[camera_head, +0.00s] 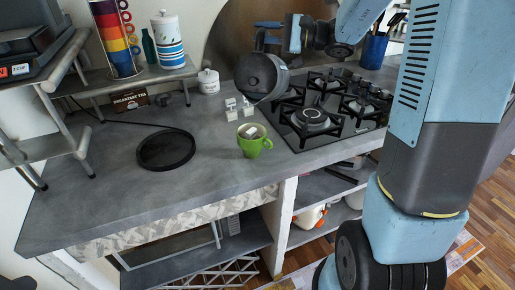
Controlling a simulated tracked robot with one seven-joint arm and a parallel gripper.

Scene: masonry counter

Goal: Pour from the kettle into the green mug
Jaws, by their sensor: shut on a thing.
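The dark grey kettle (262,77) is held in the air above the counter, tilted, behind and a little right of the green mug. My gripper (277,38) is shut on the kettle's handle at its top, with my arm reaching in from the right. The green mug (250,145) stands upright on the counter near its front edge, handle to the right. Something pale shows inside its opening. The kettle is apart from the mug. I cannot tell whether any liquid is flowing.
Several small white cubes (246,109) sit between kettle and mug. A gas hob (313,136) lies to the right. A round black base (166,149) with a cord lies left. A white lidded jar (208,82) stands at the back.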

